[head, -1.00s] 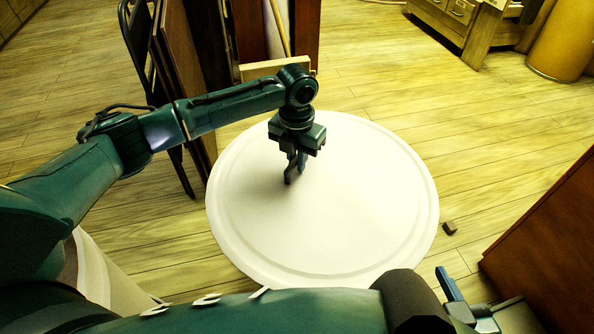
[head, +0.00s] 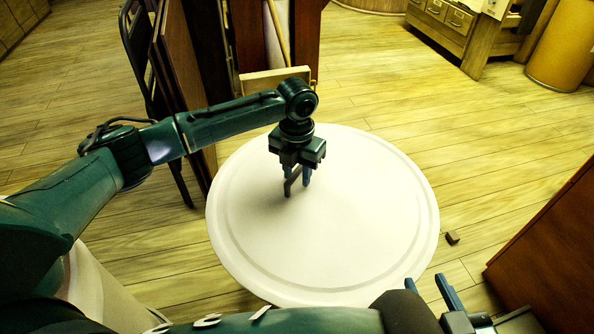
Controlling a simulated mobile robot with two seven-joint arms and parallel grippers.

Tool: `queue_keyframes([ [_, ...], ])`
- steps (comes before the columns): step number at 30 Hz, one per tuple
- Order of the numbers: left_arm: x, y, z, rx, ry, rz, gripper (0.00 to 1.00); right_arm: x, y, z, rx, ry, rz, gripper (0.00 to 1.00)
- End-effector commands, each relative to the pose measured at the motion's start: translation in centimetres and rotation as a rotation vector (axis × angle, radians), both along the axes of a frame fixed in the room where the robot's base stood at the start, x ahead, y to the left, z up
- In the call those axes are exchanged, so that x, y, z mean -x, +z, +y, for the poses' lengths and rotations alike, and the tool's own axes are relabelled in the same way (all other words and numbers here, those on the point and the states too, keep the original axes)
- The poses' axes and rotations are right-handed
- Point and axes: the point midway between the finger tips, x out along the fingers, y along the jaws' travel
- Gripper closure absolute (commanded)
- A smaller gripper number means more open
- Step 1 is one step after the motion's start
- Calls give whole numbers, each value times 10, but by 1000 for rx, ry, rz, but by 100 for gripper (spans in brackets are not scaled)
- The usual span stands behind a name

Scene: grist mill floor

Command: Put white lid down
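The white lid (head: 350,215) is a large round disc with a ring-shaped ridge near its edge. It lies flat and level in the middle of the head view; what it rests on is hidden beneath it. My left gripper (head: 298,180) points down over the lid's upper-left part, its two fingers a little apart with nothing seen between them. Whether the fingertips touch the lid is unclear. My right gripper (head: 431,288) is at the bottom right, beside the lid's lower-right edge, with its fingers apart and empty.
A small brown block (head: 452,238) lies on the floor right of the lid. A dark chair (head: 140,60) and brown panels (head: 180,75) stand behind left. A reddish-brown cabinet (head: 550,240) is at right. A drawer unit (head: 450,25) and yellow drum (head: 563,50) stand far right, with open floor before them.

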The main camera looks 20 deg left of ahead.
Motion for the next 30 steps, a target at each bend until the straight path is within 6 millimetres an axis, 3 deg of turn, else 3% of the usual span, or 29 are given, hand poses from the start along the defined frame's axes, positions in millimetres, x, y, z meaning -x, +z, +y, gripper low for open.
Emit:
queue_keyframes([
  [5, 0, 11, 0, 0, 0, -1, 67, 0, 2, 0, -2, 0, 4, 64],
  [15, -1, 82, 0, 2, 0, -3, 67, 9, 12, -4, -26, -21, 90, 64],
  [21, -1, 112, 0, 1, 0, -1, 67, 10, 21, -8, -46, -37, 84, 64],
  [30, 0, 123, 0, 1, 1, 1, 67, 11, 22, -10, -56, -44, 84, 64],
])
